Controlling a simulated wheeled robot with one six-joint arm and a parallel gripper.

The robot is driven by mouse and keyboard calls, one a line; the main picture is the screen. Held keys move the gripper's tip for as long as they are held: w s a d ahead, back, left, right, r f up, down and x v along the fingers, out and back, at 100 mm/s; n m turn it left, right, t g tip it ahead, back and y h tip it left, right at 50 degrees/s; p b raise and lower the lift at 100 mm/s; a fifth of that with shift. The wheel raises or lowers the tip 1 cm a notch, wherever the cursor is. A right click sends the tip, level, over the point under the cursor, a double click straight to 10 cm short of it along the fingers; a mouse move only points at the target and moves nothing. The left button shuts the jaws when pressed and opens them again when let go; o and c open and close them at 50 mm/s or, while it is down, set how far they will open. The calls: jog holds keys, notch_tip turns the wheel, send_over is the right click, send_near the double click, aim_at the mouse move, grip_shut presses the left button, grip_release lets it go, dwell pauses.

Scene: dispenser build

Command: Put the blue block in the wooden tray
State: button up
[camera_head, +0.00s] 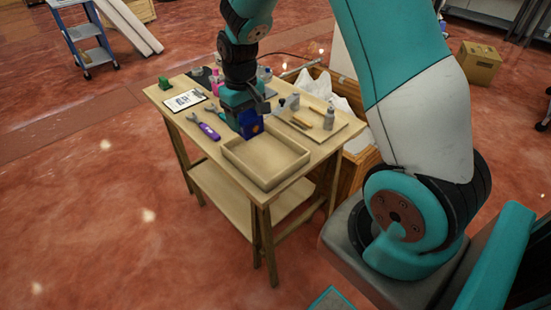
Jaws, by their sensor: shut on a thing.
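The blue block (250,126) is in my gripper (248,112), which points down and is shut on it. An orange mark shows on the block's face. The block is at the back left edge of the wooden tray (268,183). I cannot tell whether it is just behind the tray's wall or above it. The tray lies on the wooden table near its front right corner, and its visible floor is empty. My gripper hides the block's top.
A wooden crate (352,165) with white bags stands behind right.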

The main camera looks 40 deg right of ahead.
notch_tip(320, 180, up, 8)
jog(key=b, duration=0.3)
send_over(265, 156)
notch_tip(265, 156, down, 19)
jog(key=shift+f+b, duration=0.1)
jog(key=shift+b, duration=0.9)
jog(key=o, duration=1.3)
jog(key=shift+f, duration=0.1)
jog(key=shift+o, duration=0.2)
